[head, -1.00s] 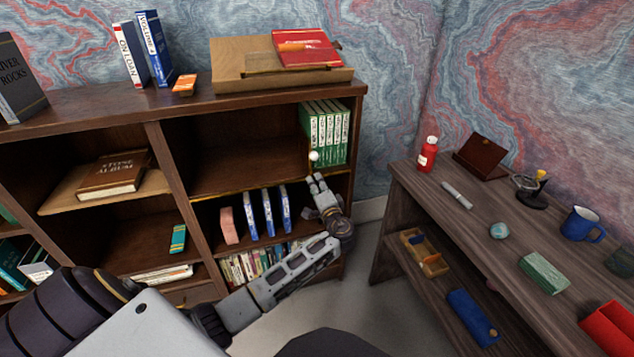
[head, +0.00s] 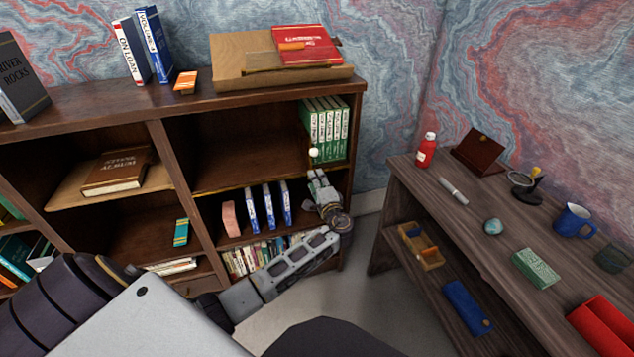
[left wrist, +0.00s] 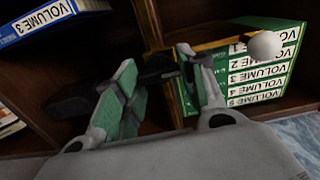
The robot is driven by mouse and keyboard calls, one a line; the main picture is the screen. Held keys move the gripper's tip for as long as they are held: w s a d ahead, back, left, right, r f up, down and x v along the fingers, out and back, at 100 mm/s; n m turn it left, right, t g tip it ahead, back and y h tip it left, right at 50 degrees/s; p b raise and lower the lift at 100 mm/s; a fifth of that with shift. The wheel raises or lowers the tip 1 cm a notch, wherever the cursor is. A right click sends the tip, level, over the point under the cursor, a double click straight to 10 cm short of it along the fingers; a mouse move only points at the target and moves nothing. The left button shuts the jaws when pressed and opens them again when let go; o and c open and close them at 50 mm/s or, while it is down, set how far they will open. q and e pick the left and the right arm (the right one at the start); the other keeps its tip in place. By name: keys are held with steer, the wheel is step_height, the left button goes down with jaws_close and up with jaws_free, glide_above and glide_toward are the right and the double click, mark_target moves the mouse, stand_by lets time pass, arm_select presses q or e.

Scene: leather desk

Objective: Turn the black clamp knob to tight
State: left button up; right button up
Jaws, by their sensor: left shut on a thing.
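My left gripper (head: 316,178) is at the right end of the bookcase, at the edge of the middle shelf. In the left wrist view its green-padded fingers (left wrist: 165,82) are closed around a dark piece, the black clamp knob (left wrist: 158,66), mostly hidden by the fingers. A brass-yellow bar (left wrist: 208,45) runs just behind the fingertips to a white ball (left wrist: 265,45). The white ball also shows in the head view (head: 313,152), just above the gripper. The knob cannot be made out in the head view. My right gripper is out of view.
Green volumes (head: 328,130) stand on the shelf right behind the gripper. Blue volumes (head: 268,208) stand on the shelf below, to its left. The desk (head: 425,205) with several small items is to the right, with open floor between.

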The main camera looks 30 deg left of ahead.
arm_select(q)
steer(key=o, duration=1)
steer(key=v, duration=1.2)
steer(key=shift+f, duration=0.1)
